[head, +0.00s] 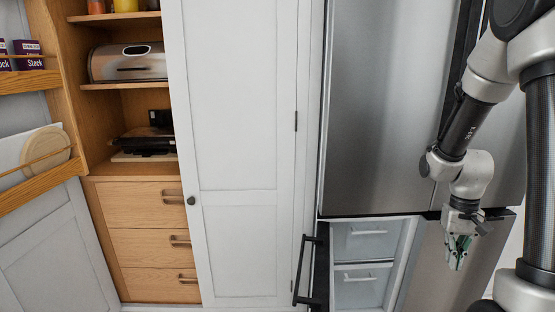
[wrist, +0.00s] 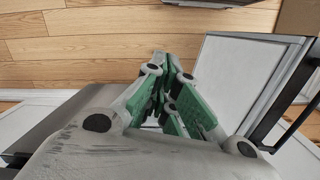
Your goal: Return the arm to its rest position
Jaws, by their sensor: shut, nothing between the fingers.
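My gripper (head: 457,262) hangs at the right of the head view, pointing down in front of the lower part of the steel fridge (head: 385,110). My arm reaches down to it from the upper right. In the wrist view my gripper (wrist: 168,75) shows its green-padded fingers together, with nothing held between them. The wooden floor (wrist: 100,45) lies beyond the fingertips.
A lower fridge door with a black handle (head: 297,270) stands open, showing white drawers (head: 362,243). A white cupboard door (head: 235,120) stands left of the fridge. Wooden drawers (head: 145,205) and shelves with a bread bin (head: 128,63) are further left, beside a door rack (head: 40,180).

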